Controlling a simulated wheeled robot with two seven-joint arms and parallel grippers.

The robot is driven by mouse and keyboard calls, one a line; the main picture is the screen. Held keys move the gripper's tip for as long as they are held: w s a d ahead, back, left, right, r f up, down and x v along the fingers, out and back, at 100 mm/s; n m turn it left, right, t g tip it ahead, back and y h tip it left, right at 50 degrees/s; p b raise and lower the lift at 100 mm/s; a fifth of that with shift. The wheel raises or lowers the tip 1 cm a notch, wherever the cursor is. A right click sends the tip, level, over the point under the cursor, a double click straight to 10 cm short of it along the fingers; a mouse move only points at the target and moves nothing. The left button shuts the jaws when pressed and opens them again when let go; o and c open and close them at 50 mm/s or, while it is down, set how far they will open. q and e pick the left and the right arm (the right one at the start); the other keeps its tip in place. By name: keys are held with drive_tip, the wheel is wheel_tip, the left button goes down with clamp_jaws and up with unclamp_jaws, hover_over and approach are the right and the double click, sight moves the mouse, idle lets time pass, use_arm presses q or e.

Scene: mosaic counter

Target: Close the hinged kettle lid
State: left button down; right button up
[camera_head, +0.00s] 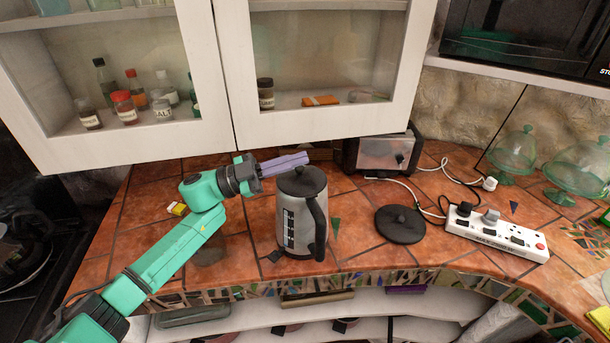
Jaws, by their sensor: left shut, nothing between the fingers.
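The kettle (292,226) stands upright on the tiled counter, grey with a black handle at its right front. Its dark lid (302,182) lies over the top and looks down on the rim; I cannot tell whether it is fully latched. My left gripper (303,160), with purple fingers, comes in from the left and is shut and empty. Its fingertips are at the back edge of the kettle's top, just behind or above the lid; I cannot tell whether they touch it. My right gripper is not in view.
The round black kettle base (400,224) lies to the right of the kettle. A toaster (380,154) stands behind, and a white power strip (496,233) with cables lies farther right. Glass-door cabinets (330,125) hang low above the gripper. Glass domes (514,152) stand at the far right.

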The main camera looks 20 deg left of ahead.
sight(296, 185)
use_arm(q)
drive_tip(key=shift+s+a+r+p, duration=0.2)
drive_tip(key=shift+a+r+p, duration=0.15)
drive_tip(key=shift+r, duration=0.25)
drive_tip(key=shift+s+a+r+p, duration=0.15)
drive_tip(key=shift+a+r+p, duration=0.1)
drive_tip(key=shift+r+p, duration=0.25)
drive_tip(key=s+r+b+v, duration=0.1)
drive_tip(key=b+v, duration=0.2)
drive_tip(key=v, duration=0.5)
drive_tip(key=shift+s+d+b, duration=0.2)
drive_tip(key=shift+d+b, duration=0.1)
drive_tip(key=shift+b, duration=0.05)
